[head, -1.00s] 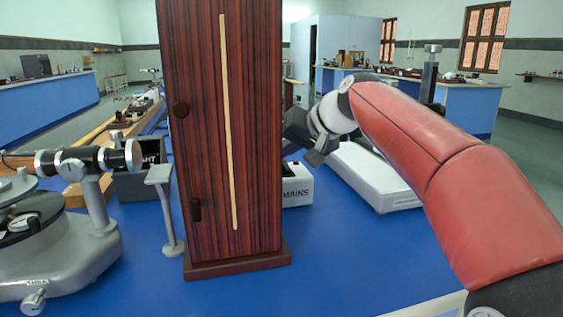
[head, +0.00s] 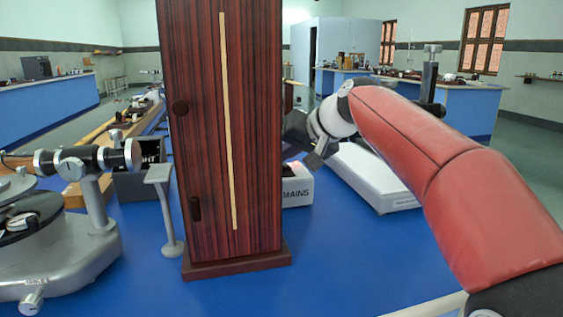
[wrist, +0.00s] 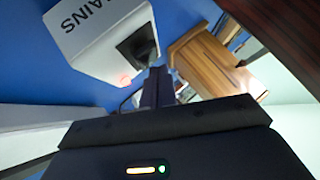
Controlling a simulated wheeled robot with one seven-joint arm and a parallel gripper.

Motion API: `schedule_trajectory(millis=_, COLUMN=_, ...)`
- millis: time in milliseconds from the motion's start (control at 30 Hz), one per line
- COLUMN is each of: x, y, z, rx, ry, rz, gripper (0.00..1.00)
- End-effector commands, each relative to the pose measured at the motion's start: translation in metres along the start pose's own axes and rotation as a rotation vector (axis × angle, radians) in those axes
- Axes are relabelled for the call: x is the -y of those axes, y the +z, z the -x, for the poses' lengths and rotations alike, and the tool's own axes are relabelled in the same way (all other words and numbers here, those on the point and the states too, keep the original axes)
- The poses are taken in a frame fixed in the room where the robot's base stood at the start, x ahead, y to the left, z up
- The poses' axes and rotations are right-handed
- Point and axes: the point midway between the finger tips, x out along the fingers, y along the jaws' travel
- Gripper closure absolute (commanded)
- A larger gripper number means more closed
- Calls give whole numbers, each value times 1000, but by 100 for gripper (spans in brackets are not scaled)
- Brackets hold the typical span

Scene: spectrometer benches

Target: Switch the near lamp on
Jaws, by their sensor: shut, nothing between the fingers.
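A white box marked MAINS (head: 297,192) stands on the blue bench, partly hidden behind a tall dark wooden housing (head: 255,130) with a pale vertical strip. A red glow shows on the box's top. In the wrist view the MAINS box (wrist: 95,32) is at upper left, with a black part on one face and a red glow at its edge near my fingertips. My gripper (wrist: 156,88) is shut and empty, close to the box; I cannot tell whether it touches. In the head view my gripper (head: 300,140) is partly hidden by the housing.
A grey spectrometer (head: 70,235) stands at the left, its telescope pointing toward the housing. A slim grey stand (head: 165,215) is just left of the housing. A long white case (head: 375,180) lies right of the MAINS box, under my arm. The blue bench front is clear.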

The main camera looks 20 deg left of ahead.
Motion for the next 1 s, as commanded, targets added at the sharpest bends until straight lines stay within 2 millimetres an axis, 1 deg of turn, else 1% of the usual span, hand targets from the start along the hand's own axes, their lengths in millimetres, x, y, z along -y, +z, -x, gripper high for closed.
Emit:
schedule_trajectory(millis=367, x=8, y=-9, z=11, rx=-1, ry=0, rz=0, gripper=100)
schedule_trajectory(millis=767, x=9, y=-9, z=12, rx=0, ry=0, rz=0, gripper=100)
schedule_trajectory(millis=1000, x=20, y=-20, z=27, rx=-1, ry=0, rz=0, gripper=100)
